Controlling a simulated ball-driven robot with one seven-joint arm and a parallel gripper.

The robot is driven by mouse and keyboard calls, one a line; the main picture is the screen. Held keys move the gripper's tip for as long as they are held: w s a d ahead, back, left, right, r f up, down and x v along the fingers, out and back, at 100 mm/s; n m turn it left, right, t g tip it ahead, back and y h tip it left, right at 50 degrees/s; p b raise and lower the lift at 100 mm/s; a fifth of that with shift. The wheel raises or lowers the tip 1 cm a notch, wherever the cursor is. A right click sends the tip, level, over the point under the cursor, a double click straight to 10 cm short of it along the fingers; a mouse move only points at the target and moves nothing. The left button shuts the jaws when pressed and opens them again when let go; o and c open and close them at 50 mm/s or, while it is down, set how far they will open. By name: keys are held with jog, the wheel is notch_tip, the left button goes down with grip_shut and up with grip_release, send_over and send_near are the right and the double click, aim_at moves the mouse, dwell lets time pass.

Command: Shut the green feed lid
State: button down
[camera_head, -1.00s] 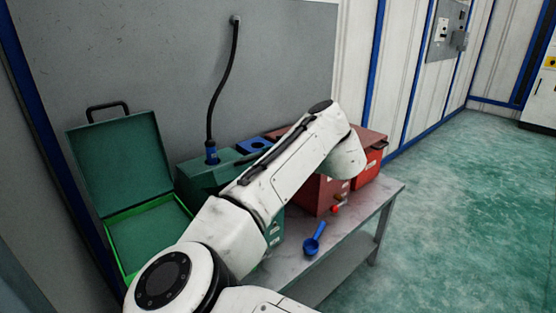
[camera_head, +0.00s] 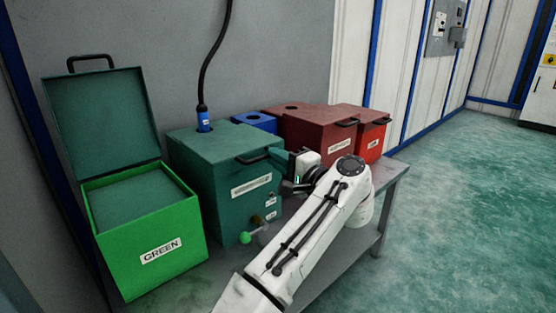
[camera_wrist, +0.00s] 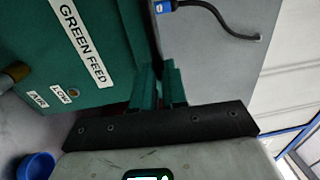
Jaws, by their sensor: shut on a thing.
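The dark green feed box (camera_head: 225,185) stands on the bench. Its lid (camera_head: 215,142) lies flat on top and looks shut, with a black handle (camera_head: 252,158) at the front edge. In the wrist view, the box's front (camera_wrist: 105,25) carries the label GREEN FEED (camera_wrist: 82,45). My gripper (camera_head: 274,157) is at the handle, at the box's front right. In the wrist view its two green fingers (camera_wrist: 158,70) point toward the box. It is shut on what appears to be the handle; the grip itself is mostly hidden.
A bright green bin (camera_head: 150,235) labelled GREEN stands left, its own lid (camera_head: 100,125) raised. A hose (camera_head: 204,110) with a blue end meets the feed box's top. Red boxes (camera_head: 320,130) and a blue one (camera_head: 255,121) stand behind. A blue scoop (camera_wrist: 38,165) lies below.

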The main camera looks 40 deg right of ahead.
jog(key=shift+f, duration=0.55)
jog(key=c, duration=1.2)
grip_release()
jog(key=shift+w, duration=0.1)
jog(key=shift+o, duration=0.2)
jog(key=shift+r, duration=0.15)
jog(key=s+p, duration=0.1)
jog(key=s, duration=0.9)
jog(key=shift+s+d+f+p, duration=0.15)
jog(key=shift+s+f+p, duration=0.2)
jog(key=shift+s+f, duration=0.05)
